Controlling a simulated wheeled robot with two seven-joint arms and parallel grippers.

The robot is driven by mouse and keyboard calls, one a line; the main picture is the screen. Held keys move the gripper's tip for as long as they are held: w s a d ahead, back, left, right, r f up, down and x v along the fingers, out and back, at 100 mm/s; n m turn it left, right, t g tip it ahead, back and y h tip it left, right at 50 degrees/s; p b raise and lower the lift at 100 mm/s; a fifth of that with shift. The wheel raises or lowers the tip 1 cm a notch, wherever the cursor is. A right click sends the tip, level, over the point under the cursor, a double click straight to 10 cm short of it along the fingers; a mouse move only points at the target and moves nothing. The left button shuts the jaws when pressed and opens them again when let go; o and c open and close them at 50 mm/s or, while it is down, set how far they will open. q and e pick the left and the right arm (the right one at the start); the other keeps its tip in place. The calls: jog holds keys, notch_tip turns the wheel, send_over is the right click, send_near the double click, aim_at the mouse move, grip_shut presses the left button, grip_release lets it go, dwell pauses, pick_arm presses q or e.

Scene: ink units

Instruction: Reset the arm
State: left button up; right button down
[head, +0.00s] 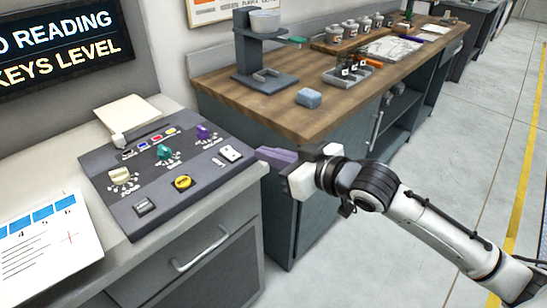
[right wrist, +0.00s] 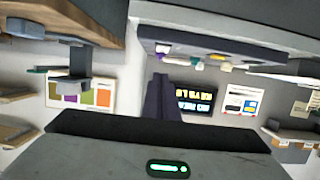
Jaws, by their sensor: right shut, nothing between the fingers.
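My right gripper (head: 272,157) reaches in from the right in the head view, with its purple-grey fingers together and empty. Its fingertips are near the right edge of the dark control panel (head: 120,185); I cannot tell whether they touch it. In the right wrist view my shut fingers (right wrist: 159,92) point up the middle of the picture. The panel has a cream knob (head: 120,175), a green knob (head: 164,152), a purple knob (head: 203,132), a yellow button (head: 183,182) and a white switch (head: 230,153). My left gripper is not in view.
The panel lies on a grey counter (head: 225,185) beside a white sheet (head: 45,245). A wooden-topped bench (head: 330,118) to the right holds a grey stand (head: 245,50), a blue block (head: 309,97) and several jars. A black sign (head: 60,48) hangs above. The floor at right is clear.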

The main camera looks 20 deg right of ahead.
jog(key=shift+s+d+r, duration=0.15)
jog(key=shift+s+d, duration=0.15)
jog(key=shift+s, duration=0.35)
jog(key=s+a+f+m+g+h, duration=0.1)
jog(key=s+f, duration=0.4)
jog(key=f, duration=0.5)
jog(key=s+f+m+g+h, duration=0.1)
jog(key=s+f, duration=0.3)
jog(key=f, duration=0.6)
jog(key=s+a+f+g+h, duration=0.1)
jog(key=s+f+g, duration=0.1)
jog(key=s+f, duration=1.1)
jog(key=s, duration=0.2)
jog(key=shift+s+a+f+m+g+h, duration=0.3)
jog(key=shift+a+f+m+g, duration=0.05)
jog(key=shift+m+g, duration=0.05)
